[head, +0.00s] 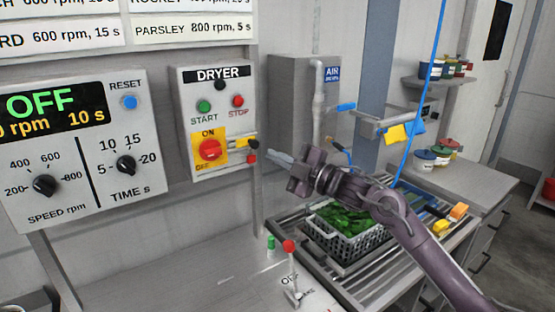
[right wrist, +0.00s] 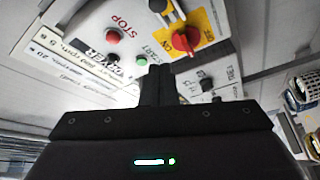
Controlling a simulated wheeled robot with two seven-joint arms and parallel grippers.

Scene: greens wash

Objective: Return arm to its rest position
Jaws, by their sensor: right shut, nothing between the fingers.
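My right arm comes in from the lower right in the head view. Its gripper (head: 280,158) is shut and empty, pointing left at the dryer panel (head: 222,90), with its fingertips near the panel's lower right edge. Whether they touch it cannot be told. The panel has a red rotary switch (head: 209,149) on a yellow plate, a green start button (head: 204,106) and a red stop button (head: 238,101). In the right wrist view the shut fingers (right wrist: 158,84) show below the red switch (right wrist: 185,40). My left gripper is not in view.
A lever with a red knob (head: 289,246) rises from the steel counter (head: 190,262). A control panel (head: 75,150) reading OFF is at left. A blue hose (head: 420,98) hangs at right.

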